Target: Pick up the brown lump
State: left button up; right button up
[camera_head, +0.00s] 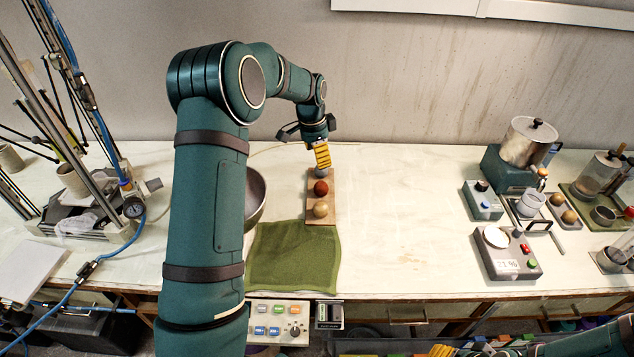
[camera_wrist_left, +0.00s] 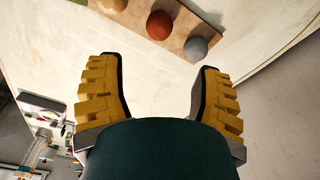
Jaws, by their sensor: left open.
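The brown lump (camera_head: 321,188), reddish and round, sits in the middle of a wooden board (camera_head: 329,213). It also shows in the left wrist view (camera_wrist_left: 160,25). A tan lump (camera_head: 320,210) is at the near end. A grey lump (camera_wrist_left: 196,48) is at the far end. My left gripper (camera_head: 322,157) is above the board's far end and partly hides the grey lump in the head view. In the wrist view its yellow fingers (camera_wrist_left: 158,62) are apart and empty, with the brown lump beyond the tips. My right gripper (camera_head: 441,350) shows only partly at the bottom edge.
A green cloth (camera_head: 293,262) lies before the board. A metal bowl (camera_head: 255,197) stands left, partly behind my left arm. A scale (camera_head: 506,254), a pot (camera_head: 527,142) and other devices stand right. The table middle, right of the board, is clear.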

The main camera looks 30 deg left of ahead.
aim_at(320, 183)
pick_arm(q)
jog(key=f, duration=0.8)
jog(key=shift+w+d+f, duration=0.25)
jog(key=shift+w+d, duration=0.05)
jog(key=shift+d, duration=0.1)
jog(key=shift+w+f, duration=0.1)
jog(key=shift+f, duration=2.5)
jog(key=c, duration=1)
